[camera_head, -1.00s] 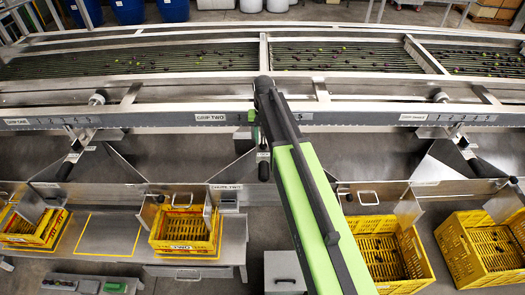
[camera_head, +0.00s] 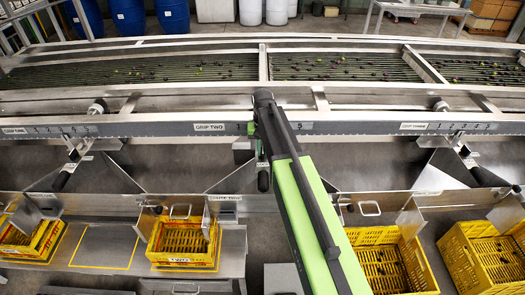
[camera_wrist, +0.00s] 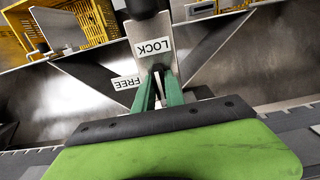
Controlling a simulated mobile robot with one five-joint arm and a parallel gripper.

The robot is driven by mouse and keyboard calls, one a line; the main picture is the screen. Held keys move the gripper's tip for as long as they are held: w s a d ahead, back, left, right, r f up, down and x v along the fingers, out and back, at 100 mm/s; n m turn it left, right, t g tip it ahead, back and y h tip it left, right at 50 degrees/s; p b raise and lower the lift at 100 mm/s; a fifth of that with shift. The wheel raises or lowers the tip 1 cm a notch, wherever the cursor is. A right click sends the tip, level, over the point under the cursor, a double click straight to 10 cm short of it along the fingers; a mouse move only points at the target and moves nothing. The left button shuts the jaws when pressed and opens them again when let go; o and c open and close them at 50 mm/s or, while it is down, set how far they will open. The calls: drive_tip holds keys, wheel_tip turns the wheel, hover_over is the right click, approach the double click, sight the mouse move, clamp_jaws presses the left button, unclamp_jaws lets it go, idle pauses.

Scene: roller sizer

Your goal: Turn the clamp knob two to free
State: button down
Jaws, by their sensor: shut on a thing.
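My gripper (camera_wrist: 158,85) has its two green fingers closed together near the "LOCK" label (camera_wrist: 153,47) and the "FREE" label (camera_wrist: 126,82) in the wrist view. The fingertips pinch a small part between these labels, at clamp two; the knob itself is mostly hidden by the fingers. A black handle (camera_wrist: 140,8) is just beyond the fingertips, and it also shows below my arm's end in the head view (camera_head: 263,181). In the head view my arm covers the clamp, beside the "GRIP TWO" label (camera_head: 210,127) on the long rail.
The metal rail (camera_head: 350,128) runs across the sizer, with similar clamps to left and right. Below are angled metal chutes (camera_head: 92,176) and yellow crates (camera_head: 183,238), (camera_head: 395,260). Dark fruit lies on the rollers (camera_head: 130,71) behind.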

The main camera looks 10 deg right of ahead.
sight(263, 150)
drive_tip(key=shift+n, duration=2.9)
drive_tip(key=c, duration=1.4)
unclamp_jaws()
wheel_tip(263, 150, up, 18)
drive_tip(key=p, duration=1.7)
drive_tip(key=shift+f, duration=0.25)
